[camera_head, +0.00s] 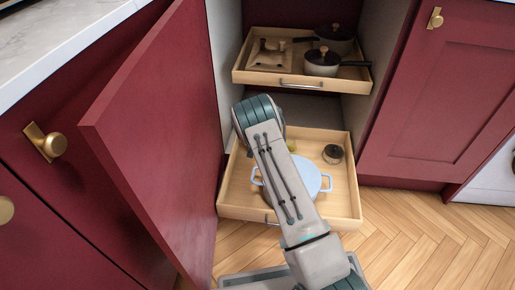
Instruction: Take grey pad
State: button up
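I cannot make out a thing that is clearly a grey pad. A small dark grey round item (333,153) sits at the right rear of the lower pull-out drawer (346,205); I cannot tell whether it is a pad. A light blue two-handled pot (311,181) stands in the middle of that drawer, partly hidden behind my arm. Something small and yellowish (291,145) shows beside my arm. My arm reaches up over the lower drawer and bends at its far end. My gripper is hidden behind the arm.
The upper drawer (266,78) is pulled out, holding a beige item (270,53) and two lidded pans (321,62) (335,37). An open red door (165,140) stands close on the left. A red cabinet (440,100) is at right. Wooden floor (420,240) is clear at lower right.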

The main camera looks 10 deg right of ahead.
jog(key=shift+x, duration=0.8)
jog(key=c, duration=1)
jog(key=shift+r, duration=0.1)
